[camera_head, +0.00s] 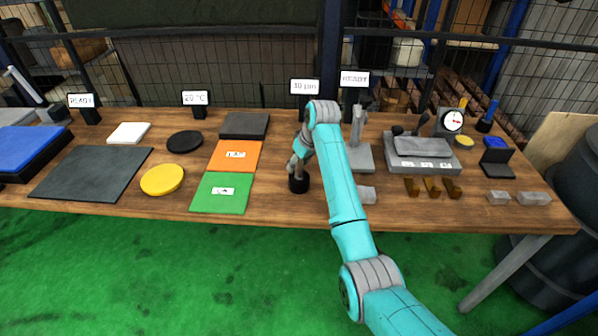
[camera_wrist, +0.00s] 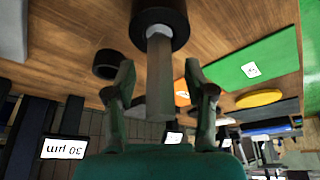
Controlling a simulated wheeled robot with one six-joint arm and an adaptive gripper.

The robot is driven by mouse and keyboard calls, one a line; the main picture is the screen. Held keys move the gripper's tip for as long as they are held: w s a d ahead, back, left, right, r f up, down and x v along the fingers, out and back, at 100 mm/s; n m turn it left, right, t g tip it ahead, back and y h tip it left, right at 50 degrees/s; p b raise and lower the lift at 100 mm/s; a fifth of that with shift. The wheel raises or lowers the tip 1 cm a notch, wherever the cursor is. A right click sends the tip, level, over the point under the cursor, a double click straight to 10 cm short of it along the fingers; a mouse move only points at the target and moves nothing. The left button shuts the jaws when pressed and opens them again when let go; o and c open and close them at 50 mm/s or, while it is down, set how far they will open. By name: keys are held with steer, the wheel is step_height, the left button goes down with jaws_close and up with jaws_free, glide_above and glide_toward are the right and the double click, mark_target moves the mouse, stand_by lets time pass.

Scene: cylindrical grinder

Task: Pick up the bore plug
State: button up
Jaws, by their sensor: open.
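A grey cylinder, which looks like the bore plug (camera_wrist: 160,75), stands out of a black round base (camera_wrist: 160,18) in the wrist view. In the head view that black base (camera_head: 298,184) is on the table just right of the green mat, and the cylinder is mostly hidden by my gripper. My gripper (camera_head: 296,165) is low over the base. In the wrist view my gripper (camera_wrist: 160,80) is open, one finger on each side of the cylinder, with a visible gap on both sides. The fingers do not appear to touch it.
A green mat (camera_head: 221,205) and an orange mat (camera_head: 234,147) lie left of the base. A grey stand (camera_head: 360,158) and a small grey cylinder (camera_head: 366,194) are to its right. A black ring (camera_wrist: 108,64) shows beside one finger. The front table edge is close.

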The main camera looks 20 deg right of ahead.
jaws_close()
steer(key=shift+r, duration=0.1)
